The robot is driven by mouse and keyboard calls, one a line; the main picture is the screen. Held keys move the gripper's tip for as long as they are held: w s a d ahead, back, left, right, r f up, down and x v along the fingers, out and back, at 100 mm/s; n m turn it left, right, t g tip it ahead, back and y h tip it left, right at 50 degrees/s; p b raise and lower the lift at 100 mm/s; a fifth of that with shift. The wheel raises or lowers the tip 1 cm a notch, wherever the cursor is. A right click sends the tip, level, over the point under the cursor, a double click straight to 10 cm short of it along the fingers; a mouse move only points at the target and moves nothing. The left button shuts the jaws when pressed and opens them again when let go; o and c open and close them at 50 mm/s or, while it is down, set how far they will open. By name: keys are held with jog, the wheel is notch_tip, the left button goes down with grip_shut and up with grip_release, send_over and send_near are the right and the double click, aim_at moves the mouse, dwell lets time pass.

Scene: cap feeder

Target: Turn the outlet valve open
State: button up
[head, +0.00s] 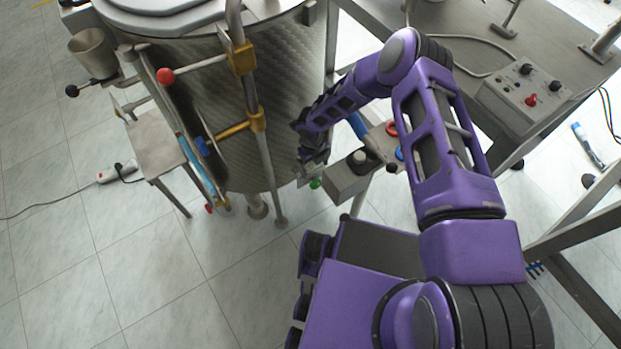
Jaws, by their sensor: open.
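A large metal tank (285,95) stands at the upper middle, with pipes and brass-coloured fittings (240,60) on its front. I cannot tell for sure which of these is the outlet valve. My gripper (312,172) is open beside the tank's lower right, close above the green knob. Its fingertips are small and partly lost against the tank; contact is unclear.
A grey box (350,180) stands just right of my gripper, with a panel of red and blue buttons (393,129) beyond it. A metal table with a control box (525,92) is at the upper right. A small stand (155,145) is left. Tiled floor at lower left is clear.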

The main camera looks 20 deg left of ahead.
aim_at(317, 181)
jog(key=f, duration=0.4)
jog(key=f+b, duration=0.1)
jog(key=f, duration=0.3)
jog(key=f+b, duration=0.1)
jog(key=f, duration=0.3)
jog(key=shift+w+d, duration=0.25)
jog(key=shift+c, duration=0.3)
jog(key=c, duration=1.3)
jog(key=shift+d+g+y, duration=0.1)
jog(key=shift+g+y, duration=0.4)
jog(key=o, duration=1.4)
jog(key=shift+c, duration=0.2)
jog(key=shift+w, duration=0.1)
